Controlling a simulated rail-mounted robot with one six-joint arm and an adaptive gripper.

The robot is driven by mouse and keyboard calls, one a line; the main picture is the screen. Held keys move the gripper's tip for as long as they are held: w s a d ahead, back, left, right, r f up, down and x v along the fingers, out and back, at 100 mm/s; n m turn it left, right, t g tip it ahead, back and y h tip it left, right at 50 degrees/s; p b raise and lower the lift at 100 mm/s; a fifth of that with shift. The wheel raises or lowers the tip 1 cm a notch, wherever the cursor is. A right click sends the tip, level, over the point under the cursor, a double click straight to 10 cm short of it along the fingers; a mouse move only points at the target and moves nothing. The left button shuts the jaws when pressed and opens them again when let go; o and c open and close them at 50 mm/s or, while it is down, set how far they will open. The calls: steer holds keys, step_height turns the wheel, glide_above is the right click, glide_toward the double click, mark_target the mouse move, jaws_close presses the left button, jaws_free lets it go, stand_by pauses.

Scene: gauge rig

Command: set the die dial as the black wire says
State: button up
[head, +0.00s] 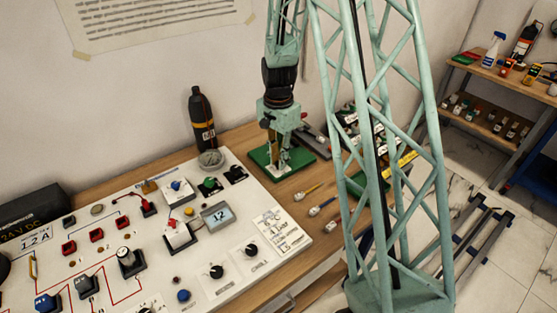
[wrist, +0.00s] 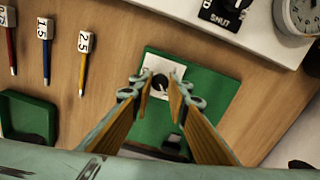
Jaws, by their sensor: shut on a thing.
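A green board (head: 262,158) lies on the wooden bench at the right end of the white panel; it also shows in the wrist view (wrist: 208,113). On it is a small white plate with a round dial and black knob, likely the die dial (wrist: 160,83). My gripper (head: 281,166) points down over this board, and its fingertips (wrist: 160,78) are shut on the dial's knob from both sides. The dial's markings are mostly hidden or too small to read. I cannot make out a black wire; a red wire (head: 128,193) shows on the panel.
Several labelled, coloured pencil-like tools (wrist: 45,48) lie on the bench beside a green tray (wrist: 22,122). A round gauge (wrist: 300,14) sits near the board.

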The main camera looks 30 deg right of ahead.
steer(key=o, duration=0.8)
steer(key=shift+o, duration=0.2)
steer(key=shift+r, duration=0.15)
step_height(320, 180, up, 12)
stand_by(0.5)
stand_by(0.6)
